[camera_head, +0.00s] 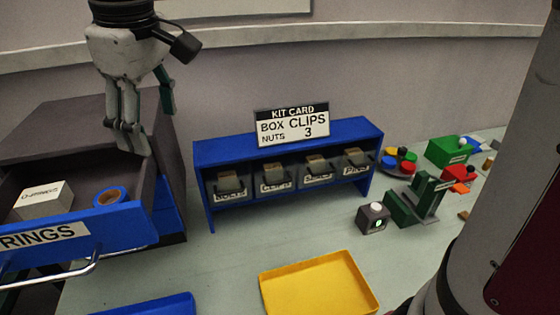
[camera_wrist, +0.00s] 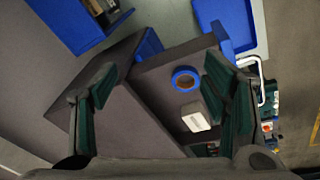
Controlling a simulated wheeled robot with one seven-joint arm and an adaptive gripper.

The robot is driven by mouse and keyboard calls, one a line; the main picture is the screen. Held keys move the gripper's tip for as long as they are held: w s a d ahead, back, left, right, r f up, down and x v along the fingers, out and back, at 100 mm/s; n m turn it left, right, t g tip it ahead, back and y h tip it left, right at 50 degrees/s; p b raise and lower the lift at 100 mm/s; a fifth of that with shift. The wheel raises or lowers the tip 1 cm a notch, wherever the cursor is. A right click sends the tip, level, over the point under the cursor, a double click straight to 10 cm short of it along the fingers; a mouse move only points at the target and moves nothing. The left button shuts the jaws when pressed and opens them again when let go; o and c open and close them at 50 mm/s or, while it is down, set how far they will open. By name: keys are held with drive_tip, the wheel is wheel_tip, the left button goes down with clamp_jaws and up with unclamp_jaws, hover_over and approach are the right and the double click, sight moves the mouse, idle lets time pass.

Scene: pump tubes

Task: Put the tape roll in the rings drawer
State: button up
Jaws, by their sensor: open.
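The tape roll (camera_head: 110,196) is a blue ring with a tan core. It lies inside the open rings drawer (camera_head: 60,238), near the drawer's right side wall. It also shows in the wrist view (camera_wrist: 185,79), lying in the drawer apart from my fingers. The drawer has a blue front marked RINGS and a metal handle. My gripper (camera_head: 148,125) is above the drawer's back right part, pointing down. In the wrist view its green-padded fingers (camera_wrist: 163,90) are spread wide with nothing between them touching.
A white O-rings box (camera_head: 44,200) lies in the drawer left of the tape roll. A blue shelf (camera_head: 290,140) with labelled bins and a kit card stands to the right. A yellow tray (camera_head: 318,284) and a blue tray (camera_head: 150,306) lie in front. Bench between is clear.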

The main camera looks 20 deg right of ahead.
drive_tip(key=s+d+f+m+t, duration=0.1)
drive_tip(key=s+d+f+m, duration=0.2)
drive_tip(key=s+d+m, duration=0.2)
drive_tip(key=s+d+f+m+t, duration=0.2)
drive_tip(key=s+d+m, duration=0.3)
drive_tip(key=s+d, duration=0.5)
drive_tip(key=d, duration=0.3)
drive_tip(key=shift+s+d+f+m, duration=0.3)
drive_tip(key=shift+s+f, duration=0.1)
drive_tip(key=shift+c, duration=0.3)
